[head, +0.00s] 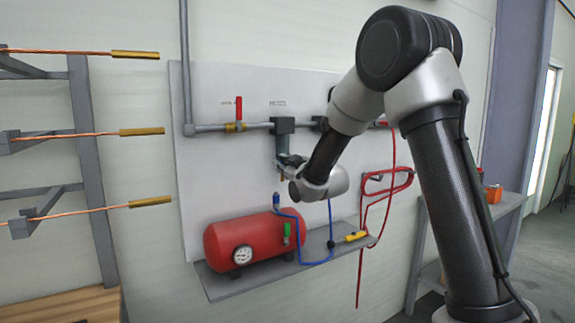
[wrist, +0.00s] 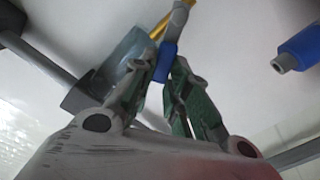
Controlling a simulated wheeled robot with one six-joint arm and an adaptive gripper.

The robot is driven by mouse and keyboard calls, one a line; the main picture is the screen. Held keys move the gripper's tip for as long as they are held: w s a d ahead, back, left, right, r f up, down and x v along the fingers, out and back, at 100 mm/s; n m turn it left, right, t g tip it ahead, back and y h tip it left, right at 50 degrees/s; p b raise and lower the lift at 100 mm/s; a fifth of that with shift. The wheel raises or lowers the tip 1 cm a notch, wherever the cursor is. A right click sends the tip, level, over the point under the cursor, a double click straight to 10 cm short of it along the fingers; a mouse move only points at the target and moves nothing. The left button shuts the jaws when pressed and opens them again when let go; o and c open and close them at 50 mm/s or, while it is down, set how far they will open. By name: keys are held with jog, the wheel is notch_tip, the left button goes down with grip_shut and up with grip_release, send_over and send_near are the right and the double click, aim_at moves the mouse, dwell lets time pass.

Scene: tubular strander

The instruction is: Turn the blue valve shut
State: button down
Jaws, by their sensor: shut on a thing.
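The blue valve shows in the wrist view as a small blue handle (wrist: 168,62) below a yellow brass fitting (wrist: 172,22). My gripper (wrist: 167,72) is shut on this handle, with a green-padded finger on each side of it. In the head view my gripper (head: 290,168) is below the grey filter unit (head: 283,136) on the wall pipe. The handle itself is too small and covered there to make out clearly.
A blue fitting (head: 276,199) stands above the red tank (head: 246,238), close below my gripper. The grey shelf (head: 235,284) also bears a blue hose (head: 318,262) and a yellow tool (head: 356,236). A red hose (head: 366,215) hangs at the right. Copper rods stick out at the left.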

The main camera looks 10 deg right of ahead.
jog(key=shift+s+a+f+n, duration=0.15)
jog(key=shift+a+f+n, duration=0.45)
jog(key=shift+n, duration=1.15)
jog(key=shift+s+a+f+n, duration=0.3)
jog(key=shift+f+n, duration=0.65)
jog(key=shift+n, duration=0.75)
jog(key=shift+s+a+f+n, duration=0.1)
jog(key=shift+a+f+n, duration=0.55)
jog(key=shift+n, duration=1.1)
jog(key=shift+d+f, duration=0.15)
jog(key=c, duration=1.4)
grip_release()
jog(key=shift+w, duration=0.1)
